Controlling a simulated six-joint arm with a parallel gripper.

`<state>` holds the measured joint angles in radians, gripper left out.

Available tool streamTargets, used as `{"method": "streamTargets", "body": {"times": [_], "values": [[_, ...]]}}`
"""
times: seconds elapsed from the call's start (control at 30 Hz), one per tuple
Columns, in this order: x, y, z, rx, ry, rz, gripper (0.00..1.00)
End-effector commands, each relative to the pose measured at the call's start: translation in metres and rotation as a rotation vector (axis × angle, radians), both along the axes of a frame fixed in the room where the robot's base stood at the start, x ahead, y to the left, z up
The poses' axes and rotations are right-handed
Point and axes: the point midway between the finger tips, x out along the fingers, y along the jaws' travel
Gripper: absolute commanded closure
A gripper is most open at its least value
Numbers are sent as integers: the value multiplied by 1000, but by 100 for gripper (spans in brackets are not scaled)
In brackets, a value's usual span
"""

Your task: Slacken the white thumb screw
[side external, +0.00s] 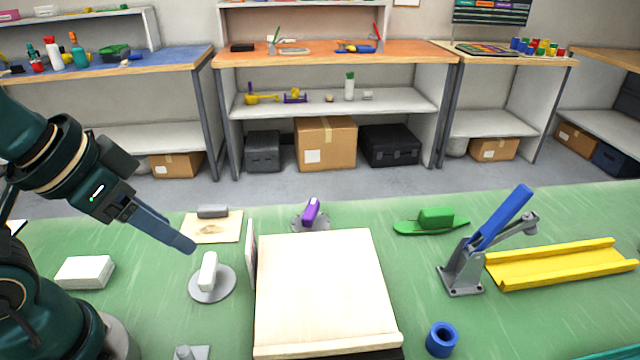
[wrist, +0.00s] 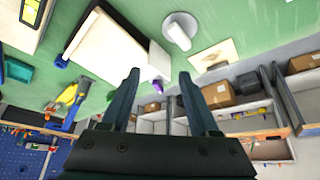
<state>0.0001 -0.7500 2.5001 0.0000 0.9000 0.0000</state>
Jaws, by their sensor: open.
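The white thumb screw (side external: 208,272) stands on a round grey disc on the green table, left of the pale wooden board in the side view. The white thumb screw also shows in the wrist view (wrist: 180,30), near the top and beyond my fingertips. My gripper (side external: 188,247) is above and slightly left of the screw in the side view, apart from it. In the wrist view my gripper's two fingers (wrist: 160,74) are spread with nothing held between them.
A pale wooden board (side external: 322,285) with an upright panel (side external: 251,254) stands right of the screw. A purple thumb screw (side external: 311,212) is behind the board. A white block (side external: 85,271) lies left. A blue-handled clamp (side external: 500,220) and yellow channel (side external: 560,264) are at right.

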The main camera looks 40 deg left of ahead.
Motion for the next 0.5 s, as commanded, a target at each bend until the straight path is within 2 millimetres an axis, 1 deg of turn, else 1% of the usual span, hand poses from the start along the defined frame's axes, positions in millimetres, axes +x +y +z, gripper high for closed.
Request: {"method": "streamTargets", "body": {"times": [0.37, 0.5], "values": [[0, 0, 0, -1, 0, 2, 39], [3, 0, 2, -30, -14, 56, 39]]}}
